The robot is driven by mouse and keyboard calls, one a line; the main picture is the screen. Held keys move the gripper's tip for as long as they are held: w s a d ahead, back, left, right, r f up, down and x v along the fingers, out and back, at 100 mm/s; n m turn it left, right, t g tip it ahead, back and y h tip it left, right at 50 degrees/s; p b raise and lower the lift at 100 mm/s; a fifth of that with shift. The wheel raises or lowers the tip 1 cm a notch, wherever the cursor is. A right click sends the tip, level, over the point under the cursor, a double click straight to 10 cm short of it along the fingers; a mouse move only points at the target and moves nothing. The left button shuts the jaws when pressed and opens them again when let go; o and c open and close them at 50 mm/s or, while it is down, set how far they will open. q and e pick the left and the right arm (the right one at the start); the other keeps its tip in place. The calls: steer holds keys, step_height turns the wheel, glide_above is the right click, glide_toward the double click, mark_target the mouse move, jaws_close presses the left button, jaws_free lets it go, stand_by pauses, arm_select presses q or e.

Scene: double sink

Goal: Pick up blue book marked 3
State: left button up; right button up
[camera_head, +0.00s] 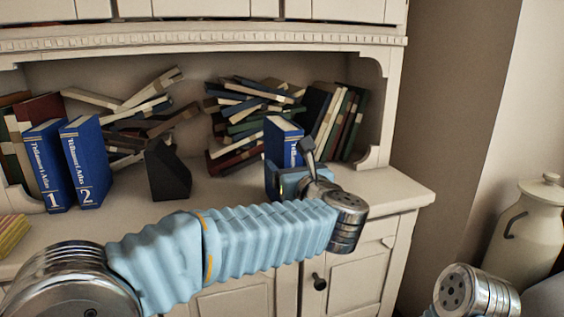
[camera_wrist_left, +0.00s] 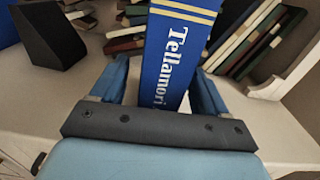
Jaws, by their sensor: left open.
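A blue book (camera_head: 283,143) with white title lettering stands upright on the cabinet counter, right of the middle. Its lower spine, where a number would be, is hidden in both views. It also shows in the left wrist view (camera_wrist_left: 180,55), with "Tellamori" on the spine. My left gripper (camera_head: 288,180) is at the book's lower part. In the left wrist view its two blue fingers (camera_wrist_left: 160,90) are open, one on each side of the spine. I cannot tell whether they touch it. My right gripper is not in view.
Blue books marked 1 (camera_head: 47,165) and 2 (camera_head: 86,162) stand on the left. A black wedge bookend (camera_head: 167,172) stands between them and my gripper. Piled books (camera_head: 245,110) lie behind, and a row of books (camera_head: 345,120) stands close on the right.

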arm_select(q)
steer(key=x, duration=0.3)
steer(key=shift+w+p, duration=0.25)
steer(key=shift+p, duration=0.05)
steer(key=shift+r, duration=0.1)
jaws_close()
